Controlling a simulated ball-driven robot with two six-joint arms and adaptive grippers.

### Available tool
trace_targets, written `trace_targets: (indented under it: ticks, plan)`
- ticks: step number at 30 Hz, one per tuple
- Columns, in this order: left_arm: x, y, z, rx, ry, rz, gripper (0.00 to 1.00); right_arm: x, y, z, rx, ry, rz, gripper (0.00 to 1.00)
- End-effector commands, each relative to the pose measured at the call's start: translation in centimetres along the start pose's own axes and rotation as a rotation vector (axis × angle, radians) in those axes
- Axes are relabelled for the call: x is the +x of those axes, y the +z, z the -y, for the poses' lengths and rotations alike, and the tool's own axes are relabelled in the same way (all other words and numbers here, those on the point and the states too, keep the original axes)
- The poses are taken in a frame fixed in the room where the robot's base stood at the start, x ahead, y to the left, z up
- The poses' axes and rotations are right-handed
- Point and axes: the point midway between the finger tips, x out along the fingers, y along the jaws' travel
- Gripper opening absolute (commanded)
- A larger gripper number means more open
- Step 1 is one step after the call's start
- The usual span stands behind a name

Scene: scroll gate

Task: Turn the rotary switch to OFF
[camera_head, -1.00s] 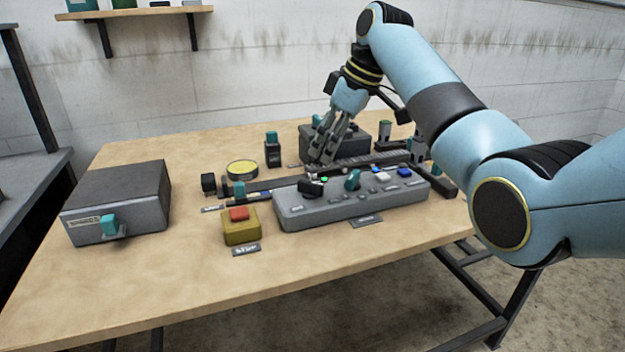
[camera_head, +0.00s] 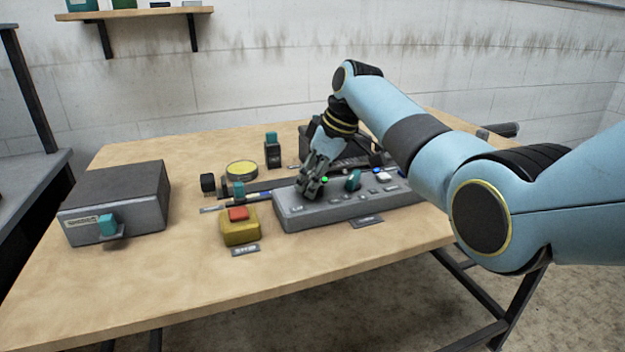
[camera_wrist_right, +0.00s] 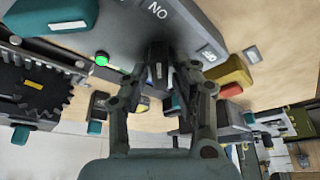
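The grey control panel (camera_head: 340,207) lies on the table. The rotary switch, a dark knob with a light mark (camera_wrist_right: 158,68), stands near the panel's left end. An upside-down ON label (camera_wrist_right: 158,10) shows beside it in the wrist view. My right gripper (camera_head: 312,190) is lowered over this end of the panel and hides most of the knob in the head view. In the wrist view the right gripper's fingers (camera_wrist_right: 160,88) stand apart, with the knob between and just beyond their tips. I cannot tell whether they touch it. My left gripper is out of view.
A green light (camera_head: 325,180) glows beside the gripper, and a teal knob (camera_head: 353,180) stands to its right. A yellow box with a red button (camera_head: 239,214) is left of the panel. A grey box (camera_head: 115,200) stands farther left. The table front is clear.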

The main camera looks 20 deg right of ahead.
Motion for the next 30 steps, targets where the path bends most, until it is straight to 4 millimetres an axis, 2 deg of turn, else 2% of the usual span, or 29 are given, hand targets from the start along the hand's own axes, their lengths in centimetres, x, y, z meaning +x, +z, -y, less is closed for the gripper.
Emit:
trace_targets:
  ticks: [1, 5, 6, 17, 23, 30]
  plan:
    - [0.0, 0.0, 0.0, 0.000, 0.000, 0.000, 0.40, 0.0, 0.0, 0.0, 0.000, 0.000, 0.000, 0.18]
    - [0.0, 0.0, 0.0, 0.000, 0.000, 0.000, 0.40, 0.0, 0.0, 0.0, 0.000, 0.000, 0.000, 0.01]
    - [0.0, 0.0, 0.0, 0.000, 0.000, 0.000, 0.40, 0.0, 0.0, 0.0, 0.000, 0.000, 0.000, 0.00]
    - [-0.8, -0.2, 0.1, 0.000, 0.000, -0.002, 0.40, -0.2, 0.0, 0.1, 0.030, 0.011, 0.001, 0.00]
    - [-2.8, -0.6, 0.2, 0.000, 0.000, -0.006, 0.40, -0.4, -0.1, 0.1, 0.121, 0.050, 0.001, 0.00]
    - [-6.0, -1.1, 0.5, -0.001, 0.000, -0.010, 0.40, -0.6, -0.3, 0.3, 0.309, 0.126, 0.001, 0.00]
